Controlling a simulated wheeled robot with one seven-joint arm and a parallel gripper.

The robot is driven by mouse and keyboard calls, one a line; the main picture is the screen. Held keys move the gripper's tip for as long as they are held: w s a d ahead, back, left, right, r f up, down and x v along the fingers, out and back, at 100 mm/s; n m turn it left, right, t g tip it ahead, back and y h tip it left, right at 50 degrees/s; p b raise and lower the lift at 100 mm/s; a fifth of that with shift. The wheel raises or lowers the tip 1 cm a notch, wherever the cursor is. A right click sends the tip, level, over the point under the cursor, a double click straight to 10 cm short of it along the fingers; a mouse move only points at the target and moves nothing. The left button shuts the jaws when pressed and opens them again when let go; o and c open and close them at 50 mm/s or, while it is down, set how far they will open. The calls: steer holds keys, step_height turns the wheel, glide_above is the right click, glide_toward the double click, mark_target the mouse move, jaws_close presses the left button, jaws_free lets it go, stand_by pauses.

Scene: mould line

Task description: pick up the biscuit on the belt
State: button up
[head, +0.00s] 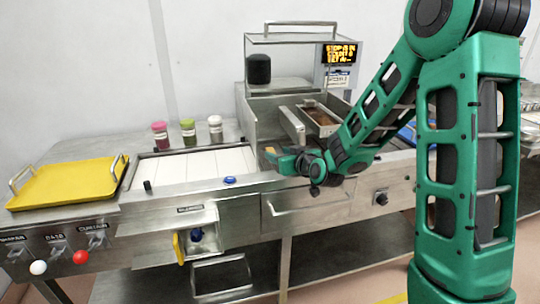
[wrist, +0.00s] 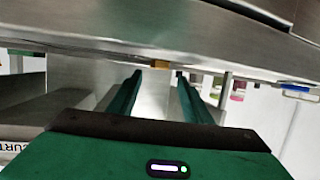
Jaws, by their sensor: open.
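The white belt (head: 190,165) runs across the middle of the steel line in the head view, and I see no biscuit on its visible part. My gripper (head: 272,158) is just past the belt's right end, in front of the hooded machine. In the wrist view my gripper (wrist: 160,82) is open, with its two green fingers apart and nothing held between them. A small tan piece (wrist: 161,65) shows beyond the fingertips, at the lower edge of a steel panel. It may be the biscuit, but most of it is hidden.
A yellow tray (head: 72,183) lies at the left end. Pink (head: 160,136), green (head: 188,132) and white (head: 215,129) containers stand behind the belt. The hooded steel machine (head: 265,125) with a brown-filled tray (head: 319,117) stands close beside my gripper. A steel panel spans the wrist view's top.

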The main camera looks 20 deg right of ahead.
mark_target(272, 151)
steer(key=x, duration=0.5)
steer(key=shift+d+f, duration=0.15)
steer(key=shift+f, duration=0.05)
steer(key=shift+s, duration=0.1)
jaws_close()
